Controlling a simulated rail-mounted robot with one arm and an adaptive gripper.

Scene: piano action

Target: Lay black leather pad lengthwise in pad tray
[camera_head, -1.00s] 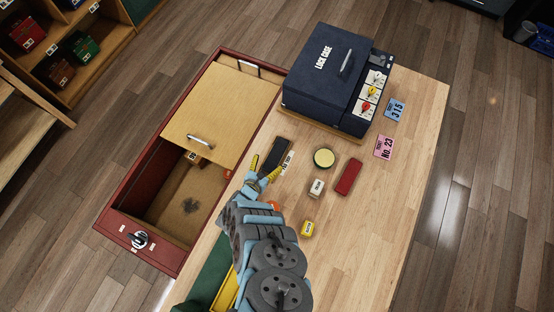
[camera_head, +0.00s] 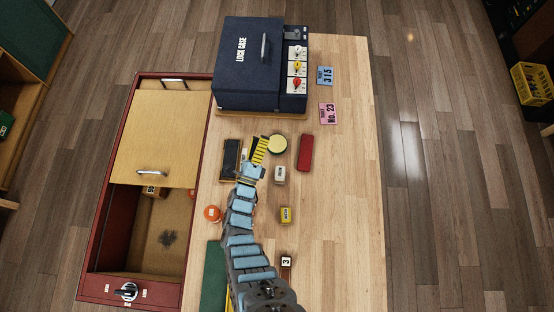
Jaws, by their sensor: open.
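A dark, narrow rectangular piece (camera_head: 231,160) lies lengthwise on the bench, left of my gripper. I cannot tell whether it is the black leather pad, the pad tray, or the pad inside the tray. My gripper (camera_head: 261,148), with yellow striped fingers, is over the bench between this dark piece and a round pale-yellow tin. It looks empty and is open. The fingers hide the bench just right of the dark piece, where a white label showed earlier.
The round tin (camera_head: 278,144), a red block (camera_head: 305,153), a cream block (camera_head: 280,175) and a yellow block (camera_head: 286,215) stand to the right. The navy lock case (camera_head: 248,65) is behind. A half-covered red drawer (camera_head: 109,235) is left.

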